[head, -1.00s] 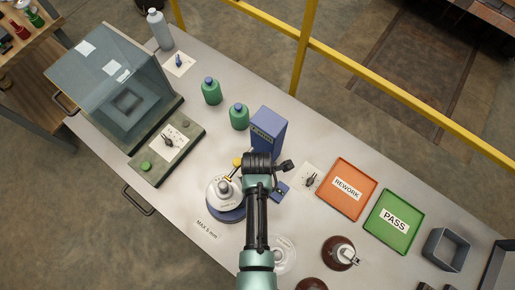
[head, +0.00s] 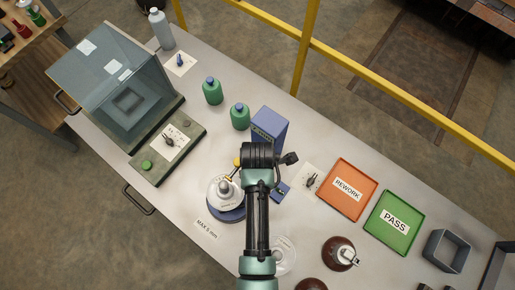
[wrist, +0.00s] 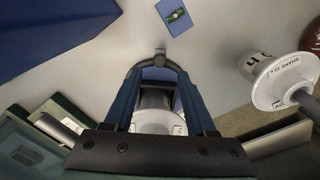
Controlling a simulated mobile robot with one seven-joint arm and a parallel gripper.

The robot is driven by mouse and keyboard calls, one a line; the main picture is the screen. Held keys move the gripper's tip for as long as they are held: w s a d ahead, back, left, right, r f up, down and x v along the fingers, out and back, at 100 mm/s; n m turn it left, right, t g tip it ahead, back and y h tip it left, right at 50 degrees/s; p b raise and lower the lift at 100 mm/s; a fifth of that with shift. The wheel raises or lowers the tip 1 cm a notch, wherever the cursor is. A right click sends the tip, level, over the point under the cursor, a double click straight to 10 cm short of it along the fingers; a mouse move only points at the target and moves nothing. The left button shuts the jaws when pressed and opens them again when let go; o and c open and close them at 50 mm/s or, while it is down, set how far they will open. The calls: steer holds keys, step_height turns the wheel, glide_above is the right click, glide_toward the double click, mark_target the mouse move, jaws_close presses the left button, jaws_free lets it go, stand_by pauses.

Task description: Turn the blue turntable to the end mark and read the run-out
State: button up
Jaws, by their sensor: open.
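The blue turntable (head: 229,215) stands left of my arm in the head view, its right side hidden by the arm. A white disc (head: 216,190) with a pale grey knob-like piece lies on top of it. A yellow-tipped part (head: 237,161) stands just behind. My gripper (wrist: 160,88) shows in the wrist view with its two blue-grey fingers apart. A pale round thing shows between and beyond them, partly hidden, and I cannot tell whether they touch it. A small blue block (head: 281,191) with a green window in the wrist view (wrist: 176,14) lies to the right. I cannot read a run-out or end mark.
A tall blue box (head: 269,130) stands close behind my gripper, with green bottles (head: 239,116) beyond. An orange REWORK tray (head: 347,205) and a green PASS tray (head: 395,238) lie right. Brown insulators (head: 338,251) stand in front. A glass-hooded tester (head: 112,85) is at left.

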step_height(320, 180, up, 7)
stand_by(0.3)
